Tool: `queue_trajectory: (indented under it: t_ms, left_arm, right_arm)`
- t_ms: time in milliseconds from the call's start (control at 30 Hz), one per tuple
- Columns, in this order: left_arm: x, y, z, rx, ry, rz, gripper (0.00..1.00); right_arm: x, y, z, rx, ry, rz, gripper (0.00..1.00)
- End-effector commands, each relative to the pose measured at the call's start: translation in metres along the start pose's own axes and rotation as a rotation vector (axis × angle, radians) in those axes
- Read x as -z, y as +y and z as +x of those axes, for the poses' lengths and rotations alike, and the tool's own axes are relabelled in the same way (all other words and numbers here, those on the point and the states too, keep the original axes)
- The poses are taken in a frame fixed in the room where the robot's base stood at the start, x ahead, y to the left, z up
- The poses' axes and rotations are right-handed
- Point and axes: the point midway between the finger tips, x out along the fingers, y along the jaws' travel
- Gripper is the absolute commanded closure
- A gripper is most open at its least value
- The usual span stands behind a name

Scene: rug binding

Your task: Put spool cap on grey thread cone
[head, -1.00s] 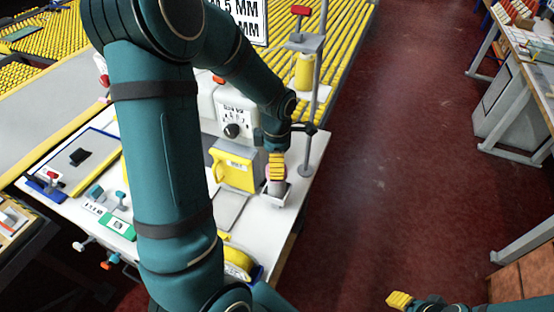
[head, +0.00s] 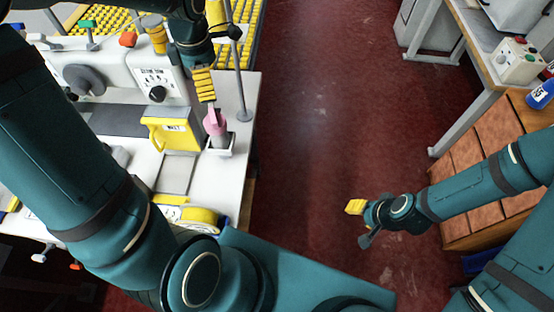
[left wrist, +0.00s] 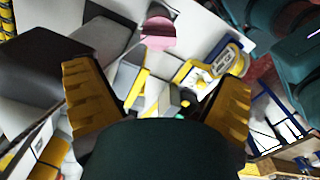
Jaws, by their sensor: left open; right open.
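A pink piece with a narrow top and wider base (head: 214,122), which looks like the spool cap, sits over a grey cylinder (head: 220,142). The cylinder, perhaps the grey thread cone, stands in a small white square holder near the table's right edge. My left gripper (head: 207,98) is open, just above the pink piece, and appears apart from it. In the left wrist view the pink piece (left wrist: 158,32) shows as a disc beyond the spread yellow fingers, with nothing between them. My right gripper (head: 357,209) is open and empty over the red floor.
A yellow box-like part (head: 170,133) stands just left of the holder. A yellow reel (head: 200,216) lies at the table's front.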

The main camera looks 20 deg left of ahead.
Motion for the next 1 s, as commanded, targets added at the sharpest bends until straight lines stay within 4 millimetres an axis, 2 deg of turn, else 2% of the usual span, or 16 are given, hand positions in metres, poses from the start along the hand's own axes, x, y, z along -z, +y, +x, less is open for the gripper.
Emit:
queue_trajectory:
  t_ms: [267, 500, 800, 1000]
  left_arm:
    - [-0.065, -0.024, 0.086, -0.001, -0.116, 0.527, 0.05]
    - [-0.114, -0.068, 0.161, -0.065, -0.229, 1.025, 0.05]
    - [-0.148, -0.139, 0.234, -0.204, -0.305, 1.586, 0.05]
    - [-0.154, -0.176, 0.261, -0.295, -0.298, 1.865, 0.05]
  right_arm:
    - [0.0, 0.0, 0.0, 0.0, 0.0, 0.0, 0.53]
    - [0.0, 0.0, 0.0, 0.0, 0.0, 0.0, 0.53]
    - [0.0, 0.0, 0.0, 0.0, 0.0, 0.0, 0.53]
    - [0.0, 0.0, 0.0, 0.0, 0.0, 0.0, 0.53]
